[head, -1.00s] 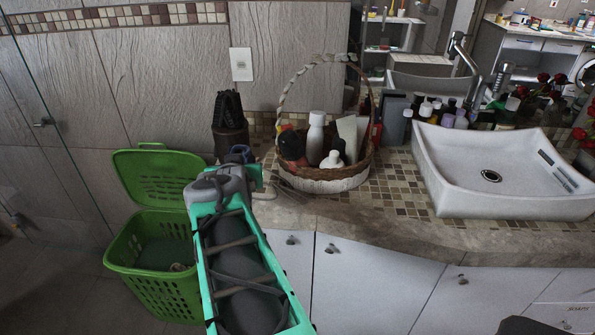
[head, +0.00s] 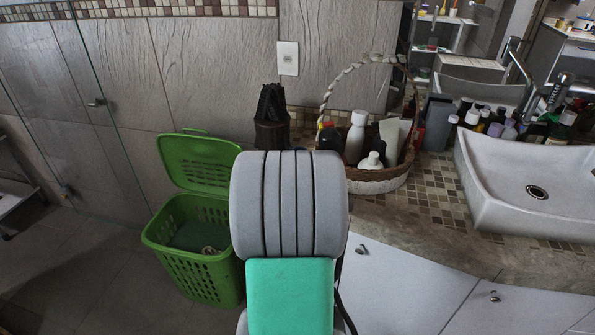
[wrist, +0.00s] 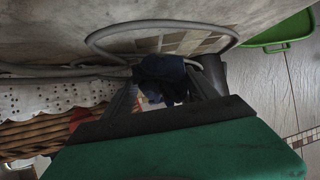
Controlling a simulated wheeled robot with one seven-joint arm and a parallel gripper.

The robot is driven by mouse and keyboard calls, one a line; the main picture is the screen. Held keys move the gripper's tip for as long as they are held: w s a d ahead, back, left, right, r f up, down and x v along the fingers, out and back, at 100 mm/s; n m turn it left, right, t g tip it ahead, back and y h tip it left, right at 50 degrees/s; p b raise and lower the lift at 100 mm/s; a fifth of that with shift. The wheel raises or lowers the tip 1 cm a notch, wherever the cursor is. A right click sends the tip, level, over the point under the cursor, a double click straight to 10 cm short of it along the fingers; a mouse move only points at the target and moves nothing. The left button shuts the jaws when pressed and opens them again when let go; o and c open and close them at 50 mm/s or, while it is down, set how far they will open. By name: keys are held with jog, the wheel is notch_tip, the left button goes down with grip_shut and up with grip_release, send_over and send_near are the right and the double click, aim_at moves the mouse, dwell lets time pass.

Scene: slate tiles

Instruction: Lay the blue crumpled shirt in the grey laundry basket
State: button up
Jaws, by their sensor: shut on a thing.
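My gripper (wrist: 170,88) shows in the wrist view, its dark fingers shut on a small bundle of dark blue crumpled cloth, the blue shirt (wrist: 163,68). In the head view my own grey and teal arm hides the gripper and shirt. The only laundry basket (head: 196,264) in view is green, not grey. It stands on the floor left of my arm, its lid (head: 200,163) raised and its top open. A small pale thing lies inside. A green edge at the top right of the wrist view (wrist: 275,35) looks like part of this basket.
A stone counter (head: 420,222) holds a wicker basket (head: 375,187) of bottles, a dark container (head: 271,125) and a white sink (head: 535,190). A glass panel stands at the left. Floor left of the basket is clear.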

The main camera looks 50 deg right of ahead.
jog(key=shift+f, duration=0.85)
jog(key=shift+f, duration=0.25)
jog(key=o, duration=1.5)
jog(key=shift+r, duration=0.1)
jog(key=shift+o, duration=0.2)
